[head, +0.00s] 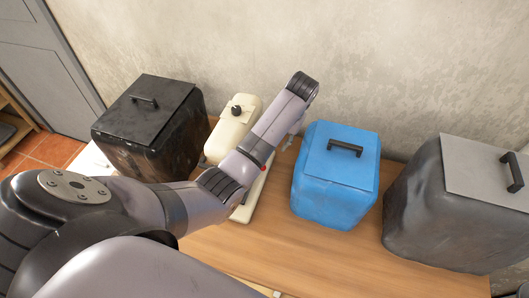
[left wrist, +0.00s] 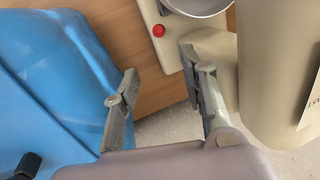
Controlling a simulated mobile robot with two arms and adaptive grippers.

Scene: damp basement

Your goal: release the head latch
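The cream mixer-like machine (head: 232,128) stands on the table against the wall, with a black knob (head: 236,111) on top. My left arm crosses in front of it and hides part of it. In the left wrist view its cream body (left wrist: 262,75) fills the right side, and its base (left wrist: 150,12) carries a red button (left wrist: 158,31) beside a metal bowl (left wrist: 198,6). My left gripper (left wrist: 160,63) is open and empty. Its right finger is close to the cream body; I cannot tell if they touch. I cannot make out which part is the head latch. My right gripper is out of view.
A black box (head: 150,120) stands left of the machine. A blue box (head: 335,185) stands to its right, close to my left gripper's other finger in the wrist view. A grey box (head: 430,215) is farther right. The wooden table (head: 300,255) is bare in front.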

